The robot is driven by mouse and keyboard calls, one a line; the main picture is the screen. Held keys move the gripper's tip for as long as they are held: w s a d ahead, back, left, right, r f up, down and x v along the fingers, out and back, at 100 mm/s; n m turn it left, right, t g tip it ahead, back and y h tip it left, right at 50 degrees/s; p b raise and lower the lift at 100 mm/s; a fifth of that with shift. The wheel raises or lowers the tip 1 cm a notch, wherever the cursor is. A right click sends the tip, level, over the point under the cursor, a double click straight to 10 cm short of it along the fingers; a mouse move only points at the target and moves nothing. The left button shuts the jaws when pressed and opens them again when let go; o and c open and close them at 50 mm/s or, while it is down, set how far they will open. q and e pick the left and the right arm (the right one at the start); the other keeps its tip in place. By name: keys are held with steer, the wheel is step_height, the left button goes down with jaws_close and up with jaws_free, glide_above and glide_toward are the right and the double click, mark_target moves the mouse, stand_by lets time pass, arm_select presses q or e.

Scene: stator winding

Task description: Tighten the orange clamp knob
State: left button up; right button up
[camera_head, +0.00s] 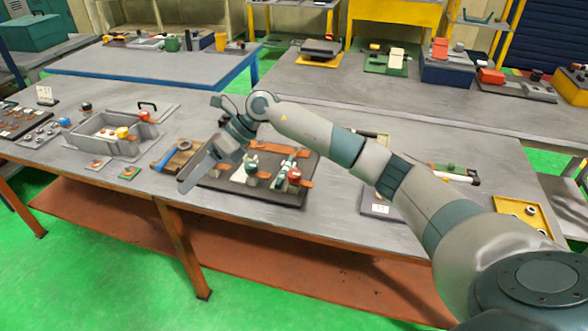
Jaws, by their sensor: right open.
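A small orange-red knob (294,175) sits on the right part of a dark fixture board (272,195) on the middle of the grey workbench. Small green-and-white clamp parts (251,164) and orange strips are next to it on the same board. My right gripper (189,180) hangs over the left end of the board, to the left of the knob and apart from it. It is open, and I see nothing between its fingers. My left gripper is out of view.
A grey open box (106,148) with yellow and red parts stands on the bench at left. A yellow tray (522,213) with small round parts lies at right. My right arm crosses above the bench's right half. The bench's front edge is close to the board.

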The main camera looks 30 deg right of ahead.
steer(key=w+d+r+h, duration=0.2)
steer(key=d+h, duration=0.4)
steer(key=d, duration=1.1)
step_height(320, 180, up, 5)
steer(key=m+g+h, duration=0.2)
steer(key=h, duration=0.2)
glide_above(294, 173)
steer(key=shift+f, duration=0.15)
steer(key=shift+s+f, duration=0.1)
steer(key=shift+f, duration=0.05)
step_height(294, 173, down, 16)
steer(key=p, duration=0.6)
steer(key=shift+f+p, duration=0.3)
steer(key=shift+f, duration=0.25)
steer(key=c, duration=1)
steer(key=shift+c, duration=0.2)
